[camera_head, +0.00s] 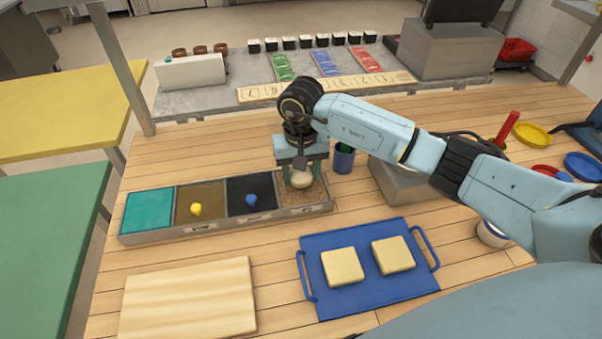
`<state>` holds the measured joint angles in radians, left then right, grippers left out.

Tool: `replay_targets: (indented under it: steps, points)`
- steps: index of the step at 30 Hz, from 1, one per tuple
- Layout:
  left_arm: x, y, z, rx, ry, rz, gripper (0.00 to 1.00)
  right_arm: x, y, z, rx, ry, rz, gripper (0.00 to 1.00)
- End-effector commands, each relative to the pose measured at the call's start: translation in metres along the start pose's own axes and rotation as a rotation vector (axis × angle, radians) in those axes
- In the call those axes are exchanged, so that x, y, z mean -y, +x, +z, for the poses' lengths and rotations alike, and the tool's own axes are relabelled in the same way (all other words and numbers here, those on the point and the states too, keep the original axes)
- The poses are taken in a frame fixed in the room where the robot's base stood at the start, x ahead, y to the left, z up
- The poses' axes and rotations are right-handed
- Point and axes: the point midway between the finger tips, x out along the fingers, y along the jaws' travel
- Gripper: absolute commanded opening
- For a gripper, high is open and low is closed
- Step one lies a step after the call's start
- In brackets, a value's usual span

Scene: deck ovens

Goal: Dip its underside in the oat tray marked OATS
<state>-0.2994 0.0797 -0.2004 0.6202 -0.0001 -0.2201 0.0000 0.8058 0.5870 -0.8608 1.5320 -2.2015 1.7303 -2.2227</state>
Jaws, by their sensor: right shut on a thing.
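My right gripper (299,175) points down over the right end of a long grey tray with several compartments. It is shut on a pale, round piece that looks like dough (301,180). The dough is at or just above the light-brown, grainy filling of the right-end compartment, the oat tray (316,198). I cannot tell whether its underside touches the filling. The labels on the tray's front are too small to read. My left gripper is not in view.
The other compartments are teal (149,210), brown with a yellow knob (196,210), and dark with a blue knob (251,200). A blue tray (370,295) with two pale square slabs and a wooden board (188,300) lie in front. A blue cup (343,160) stands right of my gripper.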

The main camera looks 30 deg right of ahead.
Motion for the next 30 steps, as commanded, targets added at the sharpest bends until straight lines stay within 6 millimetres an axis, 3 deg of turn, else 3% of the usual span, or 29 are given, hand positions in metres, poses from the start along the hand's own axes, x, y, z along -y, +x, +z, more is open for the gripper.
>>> replay_targets:
  steps: [21, 30]
  points:
    - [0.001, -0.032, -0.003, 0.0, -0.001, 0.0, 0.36, 0.0, -0.061, -0.001, -0.003, 0.0, -0.001, 0.27]
    - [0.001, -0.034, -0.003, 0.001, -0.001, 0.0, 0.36, 0.0, -0.066, -0.001, -0.002, 0.0, -0.001, 0.27]
